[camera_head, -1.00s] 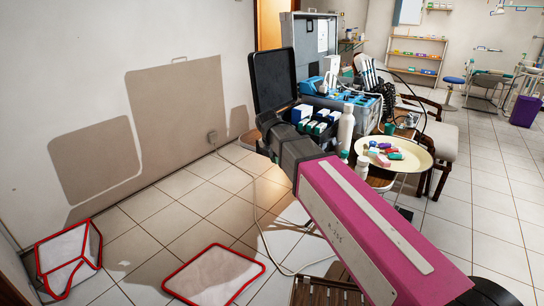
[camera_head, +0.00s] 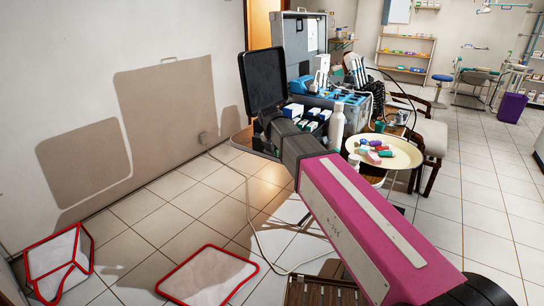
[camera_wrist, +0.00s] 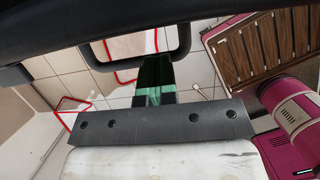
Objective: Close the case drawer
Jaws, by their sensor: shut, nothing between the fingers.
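A black case (camera_head: 263,80) with its lid raised stands on the table in the head view, with small boxes inside. Behind it is a grey case (camera_head: 304,42) with a raised lid and a blue-topped unit (camera_head: 340,97). I cannot clearly make out a drawer; my arm hides the black case's lower front. My gripper's fingertips are hidden in the head view, where the dark wrist overlaps that front. In the wrist view my gripper (camera_wrist: 155,98) is shut and empty, with a dark U-shaped handle (camera_wrist: 184,55) and a dark edge (camera_wrist: 100,22) close beyond it.
A cream round tray (camera_head: 405,158) with colourful items and a white bottle (camera_head: 336,127) stand right of the black case. Red-edged white pieces (camera_head: 208,278) lie on the tiled floor at the left. A wooden slatted surface (camera_wrist: 262,45) shows in the wrist view.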

